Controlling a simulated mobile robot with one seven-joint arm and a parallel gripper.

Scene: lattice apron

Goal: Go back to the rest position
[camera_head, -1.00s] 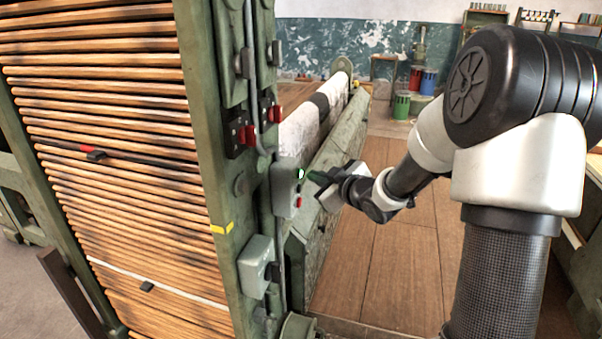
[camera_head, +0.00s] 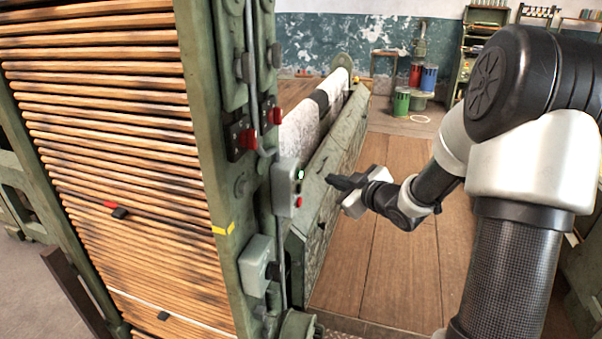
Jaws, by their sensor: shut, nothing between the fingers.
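My gripper (camera_head: 332,181) is shut and empty. Its dark fingers point left toward a grey control box (camera_head: 284,187), with a visible gap between them. The box is on the green post of the machine. It has a glowing green button (camera_head: 300,174) at the top and a red button (camera_head: 299,202) below it. My arm reaches in from the right, bent at the elbow, over the wooden floor.
The slatted wooden lattice (camera_head: 115,130) fills the left side, framed by the green post (camera_head: 215,150). Red switches (camera_head: 248,138) and a second grey box (camera_head: 256,266) are also on the post. A roller (camera_head: 318,112) lies behind. Paint cans (camera_head: 401,101) stand far back. The wooden floor (camera_head: 400,260) is clear.

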